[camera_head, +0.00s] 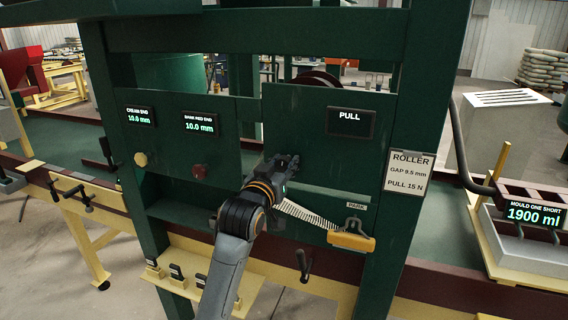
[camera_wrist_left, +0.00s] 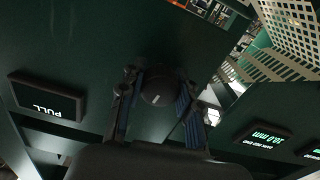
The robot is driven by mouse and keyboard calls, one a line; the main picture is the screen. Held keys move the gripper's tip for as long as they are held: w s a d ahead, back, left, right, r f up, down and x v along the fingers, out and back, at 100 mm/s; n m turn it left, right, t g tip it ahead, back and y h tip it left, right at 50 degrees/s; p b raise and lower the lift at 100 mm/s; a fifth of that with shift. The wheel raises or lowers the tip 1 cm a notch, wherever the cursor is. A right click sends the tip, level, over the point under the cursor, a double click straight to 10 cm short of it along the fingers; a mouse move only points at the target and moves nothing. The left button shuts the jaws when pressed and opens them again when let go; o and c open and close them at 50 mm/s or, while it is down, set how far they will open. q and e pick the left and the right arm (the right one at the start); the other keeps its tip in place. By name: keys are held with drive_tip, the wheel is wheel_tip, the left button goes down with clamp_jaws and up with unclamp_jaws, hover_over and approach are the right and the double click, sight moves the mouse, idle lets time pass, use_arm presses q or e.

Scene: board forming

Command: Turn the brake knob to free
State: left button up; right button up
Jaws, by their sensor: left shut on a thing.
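The brake knob (camera_wrist_left: 157,87) is a round black knob with a white pointer line, set on the dark green panel (camera_wrist_left: 75,50) in the left wrist view. The line runs slantwise across its face. My left gripper (camera_head: 286,162) reaches the green panel in the head view and covers the knob there. In the left wrist view its two fingers stand on either side of the knob, shut on it. I cannot read any free or brake marking around the knob. My right gripper is in neither view.
A dark PULL display (camera_head: 350,122) is on the panel above right of the gripper. A yellow knob (camera_head: 141,159) and a red knob (camera_head: 199,171) sit to the left. A yellow-handled part (camera_head: 351,241) with a toothed strip (camera_head: 308,214) is below right. A ROLLER label (camera_head: 408,172) is on the post.

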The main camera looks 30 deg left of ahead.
use_arm(q)
drive_tip(key=o, duration=1.2)
drive_tip(key=v, duration=1.2)
drive_tip(key=shift+f, duration=0.1)
